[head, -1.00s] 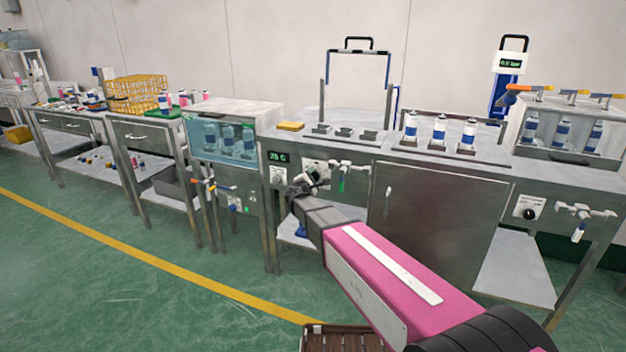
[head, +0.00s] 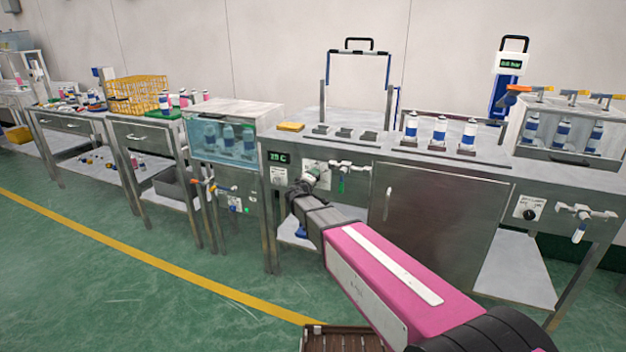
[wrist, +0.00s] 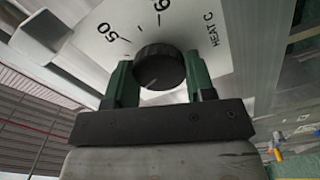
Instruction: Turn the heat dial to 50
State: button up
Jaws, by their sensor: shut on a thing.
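The heat dial (wrist: 158,66) is a round black knob on a white plate (wrist: 215,45) marked 50, a partly cut-off number starting with 6, and HEAT C. My gripper's green fingers stand on either side of the knob in the wrist view, shut on it. A thin pale line shows on the knob's face, but which mark it points to is unclear. In the head view my gripper (head: 310,178) is at the bench front and mostly hides the dial. A small green display (head: 278,157) left of it ends in C; its digits are blurred.
A glass-fronted bath (head: 222,140) with cans is to the left. Several cans stand on the bench top.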

jog(key=shift+s+d+m, duration=0.1)
jog(key=shift+d+m, duration=0.05)
jog(key=shift+m, duration=7.55)
jog(key=o, duration=0.9)
jog(key=v, duration=1)
jog(key=shift+s+r, duration=0.1)
jog(key=shift+s, duration=0.3)
